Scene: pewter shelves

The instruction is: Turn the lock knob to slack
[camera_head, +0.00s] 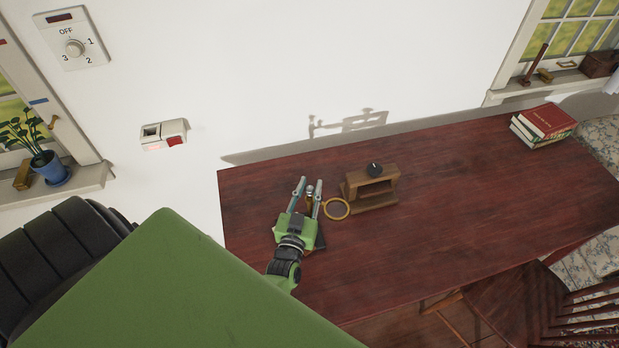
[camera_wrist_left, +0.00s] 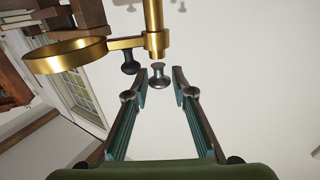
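A brass post with a side arm and a round brass ring (camera_head: 337,208) stands at the left part of the table. In the left wrist view the ring (camera_wrist_left: 68,55) and upright brass post (camera_wrist_left: 154,28) are close. A dark grey flared knob (camera_wrist_left: 160,77) shows just below the post's end. A second dark knob (camera_wrist_left: 130,66) is beside it, to the left. No markings show on either. My left gripper (camera_head: 309,187) is open, its fingers on either side of the grey knob, with visible gaps; it holds nothing. My right gripper is not in view.
A wooden stand with a black knob on top (camera_head: 375,169) is right of the ring. Books (camera_head: 544,122) lie at the table's far right. A wall dial (camera_head: 74,47) and a small switch box (camera_head: 164,135) are on the wall. The table's middle is clear.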

